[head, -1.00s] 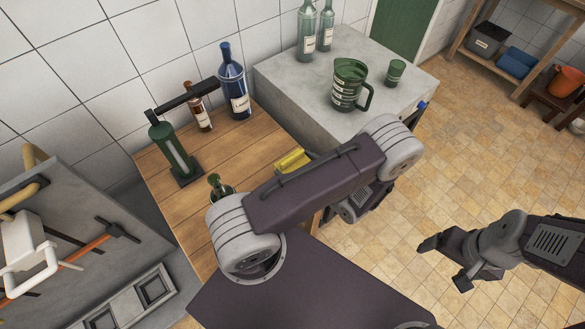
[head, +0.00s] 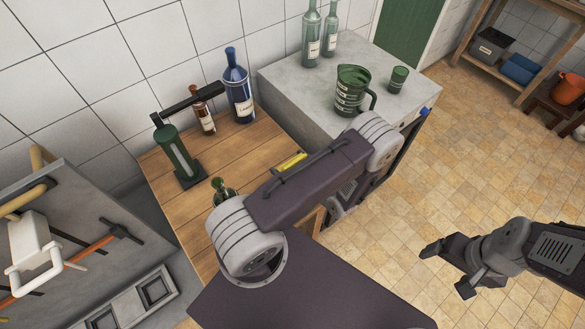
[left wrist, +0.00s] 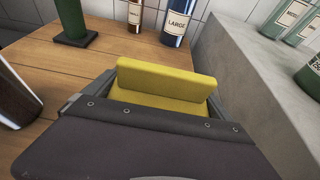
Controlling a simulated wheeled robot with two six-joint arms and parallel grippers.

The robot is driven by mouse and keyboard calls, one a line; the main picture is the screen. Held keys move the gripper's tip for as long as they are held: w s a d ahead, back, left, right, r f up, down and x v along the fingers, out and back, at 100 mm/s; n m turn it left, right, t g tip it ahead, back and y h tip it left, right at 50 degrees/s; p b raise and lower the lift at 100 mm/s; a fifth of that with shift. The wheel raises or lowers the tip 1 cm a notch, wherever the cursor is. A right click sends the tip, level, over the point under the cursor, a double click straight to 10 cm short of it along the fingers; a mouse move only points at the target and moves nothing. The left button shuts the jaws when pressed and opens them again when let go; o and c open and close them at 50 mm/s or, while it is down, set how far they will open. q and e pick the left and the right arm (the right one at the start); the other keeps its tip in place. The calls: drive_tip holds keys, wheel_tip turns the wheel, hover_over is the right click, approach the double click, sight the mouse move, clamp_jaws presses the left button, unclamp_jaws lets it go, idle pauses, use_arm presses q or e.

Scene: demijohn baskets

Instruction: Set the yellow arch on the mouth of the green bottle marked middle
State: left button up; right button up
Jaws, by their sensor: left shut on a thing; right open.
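The yellow arch (head: 291,161) shows just past my left arm, over the right side of the wooden table. In the left wrist view the yellow block (left wrist: 155,80) sits between the fingers of my left gripper (left wrist: 160,100), which is shut on it. A green bottle (head: 222,188) stands on the table left of the arch; my arm hides its lower part and any label. The arch and this bottle are apart. My right gripper (head: 450,268) is open and empty over the floor at the right.
On the wooden table (head: 250,150) stand a green corking tool (head: 177,155), a brown bottle (head: 204,118) and a blue bottle (head: 239,90) labelled large.

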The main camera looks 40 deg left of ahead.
sight(296, 160)
use_arm(q)
drive_tip(key=r, duration=0.2)
drive_tip(key=d+r, duration=0.1)
drive_tip(key=r, duration=0.1)
drive_tip(key=shift+d+r, duration=0.1)
drive_tip(key=shift+r, duration=0.25)
drive_tip(key=r+v, duration=0.2)
drive_tip(key=v, duration=1)
drive_tip(key=shift+w+a, duration=0.25)
drive_tip(key=shift+w, duration=0.15)
